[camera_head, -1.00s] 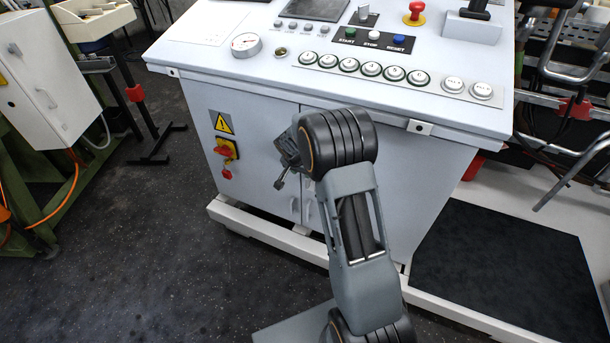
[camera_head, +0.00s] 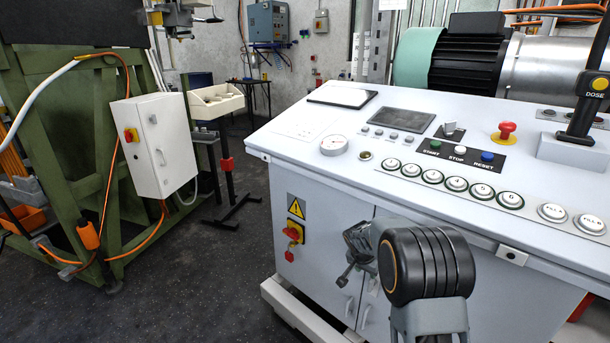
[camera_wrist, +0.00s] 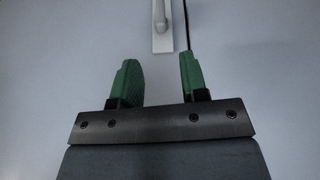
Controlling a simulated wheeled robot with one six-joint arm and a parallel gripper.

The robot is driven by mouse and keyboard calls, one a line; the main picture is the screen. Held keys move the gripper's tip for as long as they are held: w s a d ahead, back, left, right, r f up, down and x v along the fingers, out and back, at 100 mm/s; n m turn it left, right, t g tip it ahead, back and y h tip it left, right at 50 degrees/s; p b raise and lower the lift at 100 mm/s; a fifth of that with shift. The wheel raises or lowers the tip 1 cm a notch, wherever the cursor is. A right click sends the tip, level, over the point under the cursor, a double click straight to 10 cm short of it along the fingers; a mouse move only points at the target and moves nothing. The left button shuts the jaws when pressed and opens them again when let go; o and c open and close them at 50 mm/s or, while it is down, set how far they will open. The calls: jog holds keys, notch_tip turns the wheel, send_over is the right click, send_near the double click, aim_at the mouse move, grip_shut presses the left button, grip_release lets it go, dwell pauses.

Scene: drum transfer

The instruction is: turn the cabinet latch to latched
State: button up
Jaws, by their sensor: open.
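My gripper (camera_head: 343,281) is in front of the grey cabinet doors (camera_head: 325,240), below the console top. In the wrist view its two green fingers (camera_wrist: 155,72) are apart, with nothing between them. A pale handle on a small plate (camera_wrist: 162,38), probably the cabinet latch, shows at the top of the wrist view, beyond the fingertips and beside a dark door seam. Its top end is cut off by the frame. In the head view small pale handles (camera_head: 348,306) show low on the doors; my arm hides part of the door front.
A red and yellow switch (camera_head: 293,233) and a warning sign (camera_head: 296,207) are on the cabinet's left side. The console top (camera_head: 300,125) with buttons overhangs the doors. A white wall box (camera_head: 152,150) hangs on a green frame at left. The floor (camera_head: 215,270) between is clear.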

jog(key=s+a+r+n+g+y+p, duration=0.1)
jog(key=s+a+r+n+p, duration=0.15)
jog(key=s, duration=0.35)
jog(key=s+a+r+n+g+p, duration=0.1)
jog(key=s+r+n+p, duration=0.1)
jog(key=s+r+n, duration=0.3)
jog(key=s+a+r+t+y+p, duration=0.1)
jog(key=s+r+p, duration=0.5)
jog(key=r, duration=0.6)
jog(key=s+a+r+n+t+y+p, duration=0.1)
jog(key=s+a+r+p, duration=0.3)
jog(key=s+r+p, duration=0.3)
notch_tip(320, 180, up, 5)
jog(key=s, duration=0.2)
jog(key=shift+s+t, duration=0.4)
jog(key=shift+y, duration=0.3)
